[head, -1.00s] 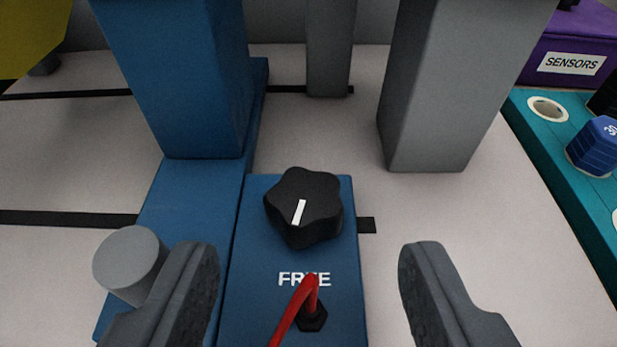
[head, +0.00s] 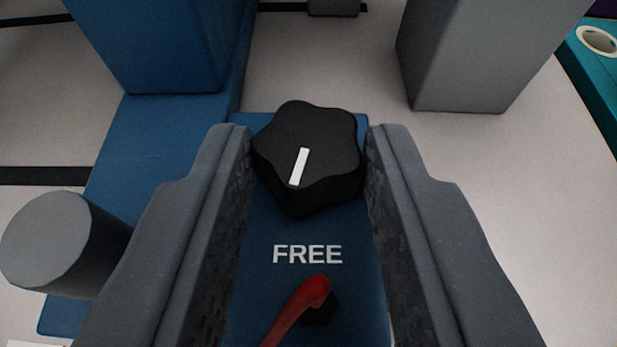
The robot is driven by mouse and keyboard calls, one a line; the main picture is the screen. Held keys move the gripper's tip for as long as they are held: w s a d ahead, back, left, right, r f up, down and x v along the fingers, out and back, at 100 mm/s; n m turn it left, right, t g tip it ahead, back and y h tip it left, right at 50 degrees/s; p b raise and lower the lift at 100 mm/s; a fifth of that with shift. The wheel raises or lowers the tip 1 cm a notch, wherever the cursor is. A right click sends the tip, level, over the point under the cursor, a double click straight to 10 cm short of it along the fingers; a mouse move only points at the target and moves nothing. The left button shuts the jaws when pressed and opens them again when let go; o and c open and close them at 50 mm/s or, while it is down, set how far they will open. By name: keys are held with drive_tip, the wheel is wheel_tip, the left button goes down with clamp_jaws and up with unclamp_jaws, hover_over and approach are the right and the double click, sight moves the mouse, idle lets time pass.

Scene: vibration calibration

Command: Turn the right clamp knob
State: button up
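The clamp knob (head: 322,148) is a black star-shaped knob with a white pointer line, on a blue block (head: 300,228). Its line points down and slightly left, towards the white word FREE (head: 307,254). My gripper (head: 308,145) has its two grey fingers on either side of the knob, with the fingertips level with it. The left finger is very close to the knob's left edge, and the right finger is close to its right edge. Whether either finger touches it cannot be told.
A red lever or cable (head: 302,305) rises from the block below FREE. A grey cylinder (head: 52,240) stands left of my left finger. A blue post (head: 155,45) and a grey post (head: 480,55) stand beyond. A teal panel edge (head: 590,80) is at the right.

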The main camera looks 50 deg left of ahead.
drive_tip(key=shift+d+r+p, duration=0.1)
drive_tip(key=shift+d+p, duration=0.05)
drive_tip(key=shift+p, duration=0.25)
drive_tip(key=shift+w+d+r+g+p, duration=0.15)
drive_tip(key=shift+g+p, duration=0.15)
drive_tip(key=shift+p, duration=0.7)
drive_tip(key=shift+n+p, duration=0.3)
drive_tip(key=shift+p, duration=0.15)
drive_tip(key=shift+y+p, duration=0.3)
drive_tip(key=shift+p, duration=0.65)
drive_tip(key=shift+f+n+g+p, duration=0.2)
drive_tip(key=shift+n+g+p, duration=0.2)
drive_tip(key=shift+g+p, duration=0.3)
drive_tip(key=shift+a, duration=0.2)
drive_tip(key=o, duration=1)
